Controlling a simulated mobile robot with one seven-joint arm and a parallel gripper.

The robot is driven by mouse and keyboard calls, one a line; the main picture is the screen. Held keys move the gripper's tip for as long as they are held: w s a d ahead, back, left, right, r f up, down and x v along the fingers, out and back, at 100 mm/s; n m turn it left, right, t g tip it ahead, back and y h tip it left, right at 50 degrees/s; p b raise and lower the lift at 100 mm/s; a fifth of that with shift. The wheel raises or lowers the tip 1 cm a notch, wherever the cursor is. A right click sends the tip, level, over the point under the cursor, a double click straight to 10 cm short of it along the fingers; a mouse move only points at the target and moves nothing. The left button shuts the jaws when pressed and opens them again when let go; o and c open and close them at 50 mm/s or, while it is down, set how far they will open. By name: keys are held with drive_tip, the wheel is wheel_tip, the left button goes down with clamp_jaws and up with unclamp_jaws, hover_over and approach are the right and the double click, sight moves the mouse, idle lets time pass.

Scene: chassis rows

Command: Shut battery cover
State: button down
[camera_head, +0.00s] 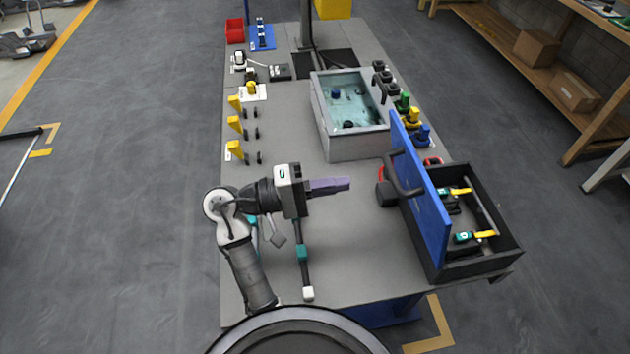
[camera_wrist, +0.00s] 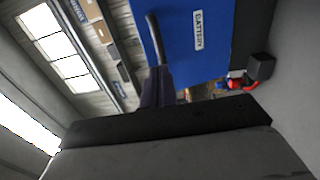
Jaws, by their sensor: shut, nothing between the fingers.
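The battery cover (camera_head: 424,195) is a blue panel with a dark handle (camera_head: 401,174). It stands raised along the left side of a black battery box (camera_head: 484,258), which is open at the top. In the wrist view the cover (camera_wrist: 190,48) fills the upper middle, with a white "BATTERY" label and the handle (camera_wrist: 154,38) on it. My gripper (camera_head: 345,184) is shut and empty, left of the cover and pointing right at it. There is a gap between the fingertips and the handle in the head view. In the wrist view the fingers (camera_wrist: 157,88) show below the handle.
Inside the box are yellow and teal connectors (camera_head: 463,237). A grey tub (camera_head: 350,149) with teal contents stands behind. A black and red object (camera_head: 386,193) sits close to the cover's left side. Yellow parts (camera_head: 235,127) line the table's left edge.

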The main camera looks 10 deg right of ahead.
sight(404, 194)
drive_tip(key=d+p, duration=0.1)
drive_tip(key=d, duration=0.6)
drive_tip(key=shift+r+p, duration=0.25)
drive_tip(key=shift+p, duration=0.1)
drive_tip(key=shift+w+d+r, duration=0.1)
drive_tip(key=shift+w+d, duration=0.1)
